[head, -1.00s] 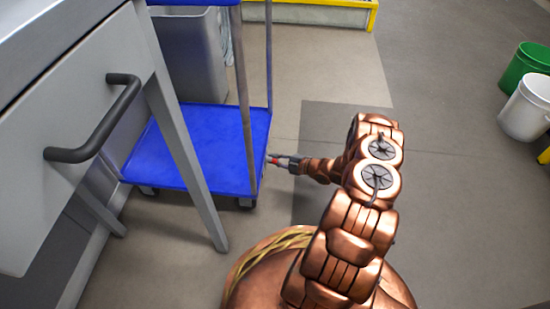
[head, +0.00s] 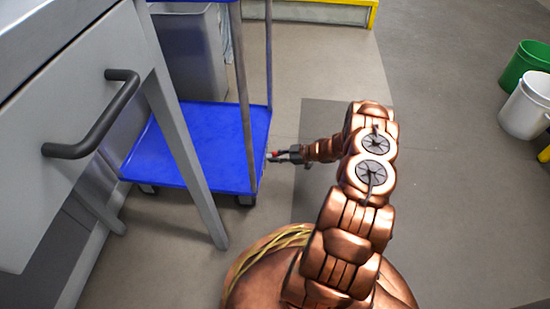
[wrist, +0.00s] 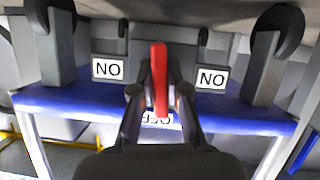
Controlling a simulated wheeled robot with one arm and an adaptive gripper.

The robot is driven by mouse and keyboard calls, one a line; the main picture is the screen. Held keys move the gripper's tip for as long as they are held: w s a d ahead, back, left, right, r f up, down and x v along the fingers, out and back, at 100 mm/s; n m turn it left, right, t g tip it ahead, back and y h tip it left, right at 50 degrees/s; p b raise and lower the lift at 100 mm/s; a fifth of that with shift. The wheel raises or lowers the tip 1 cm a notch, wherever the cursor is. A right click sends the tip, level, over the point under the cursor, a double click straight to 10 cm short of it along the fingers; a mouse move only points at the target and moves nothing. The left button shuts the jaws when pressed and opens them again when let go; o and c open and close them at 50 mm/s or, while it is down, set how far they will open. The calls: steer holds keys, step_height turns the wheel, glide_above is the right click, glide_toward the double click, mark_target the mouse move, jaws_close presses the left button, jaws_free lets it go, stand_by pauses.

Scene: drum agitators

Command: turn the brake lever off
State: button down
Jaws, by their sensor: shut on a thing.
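The red brake lever (wrist: 159,70) stands in the middle of the wrist view, on the underside of the blue cart (head: 195,150). My gripper (wrist: 160,92) has a finger on each side of the lever and is shut on it. In the head view the gripper (head: 287,154) is at the cart's right edge, with a small bit of the red lever (head: 273,155) at its tips. Two white labels (wrist: 108,69) flank the lever and read NO in this view. A third label (wrist: 157,118), below the lever, is partly hidden and seems to read OFF upside down.
Dark caster wheels (wrist: 275,45) stand on either side of the lever. A grey table leg (head: 185,140) and drawer (head: 80,120) are left, before the cart. Green (head: 528,66) and white (head: 525,107) buckets stand far right.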

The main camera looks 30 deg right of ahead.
steer(key=shift+m, duration=0.4)
steer(key=shift+g, duration=0.4)
steer(key=c, duration=1.2)
jaws_free()
steer(key=shift+o, duration=0.2)
steer(key=v, duration=1.2)
steer(key=shift+f, duration=0.25)
steer(key=shift+d, duration=0.1)
